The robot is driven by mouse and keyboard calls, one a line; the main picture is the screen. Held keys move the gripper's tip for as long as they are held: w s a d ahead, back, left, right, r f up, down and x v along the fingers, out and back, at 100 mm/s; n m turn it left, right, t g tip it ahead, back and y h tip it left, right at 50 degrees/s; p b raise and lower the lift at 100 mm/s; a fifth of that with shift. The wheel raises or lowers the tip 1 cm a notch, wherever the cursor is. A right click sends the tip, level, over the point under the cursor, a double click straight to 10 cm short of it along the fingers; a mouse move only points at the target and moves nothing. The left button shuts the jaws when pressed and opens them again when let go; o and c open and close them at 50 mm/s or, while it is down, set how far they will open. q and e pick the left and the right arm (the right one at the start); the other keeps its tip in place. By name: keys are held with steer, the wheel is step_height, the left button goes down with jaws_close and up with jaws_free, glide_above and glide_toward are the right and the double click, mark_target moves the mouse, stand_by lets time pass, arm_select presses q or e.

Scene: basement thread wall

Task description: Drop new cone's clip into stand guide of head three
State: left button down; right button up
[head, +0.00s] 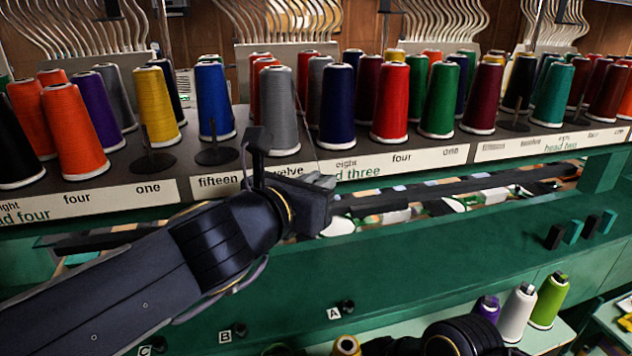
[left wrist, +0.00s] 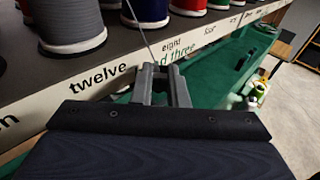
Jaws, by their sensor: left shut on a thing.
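My left gripper (head: 318,181) is at the front edge of the thread shelf, by the head three label (head: 362,171). In the left wrist view its fingers (left wrist: 162,82) are close together in front of that label. A thin thread (left wrist: 141,32) runs up from the fingertips, passing between a grey cone (left wrist: 70,22) and a dark blue cone (left wrist: 147,8). The clip between the fingers is too small to make out. Curved metal guide tubes (head: 290,22) rise behind the cones; I cannot tell which is the stand guide. My right gripper is not visible.
Several thread cones, including a grey one (head: 283,105) and a red one (head: 390,100), crowd the shelf. Empty holders (head: 153,160) stand at left. A green rail (head: 420,255) runs below the shelf. Spare cones, one white (head: 517,312), stand lower right.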

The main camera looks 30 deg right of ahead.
arm_select(q)
steer(key=shift+f, duration=0.45)
steer(key=shift+f, duration=0.1)
stand_by(0.4)
steer(key=shift+f+b, duration=0.15)
steer(key=shift+b, duration=0.25)
steer(key=c, duration=1.3)
jaws_free()
steer(key=shift+c, duration=0.2)
steer(key=shift+a, duration=0.1)
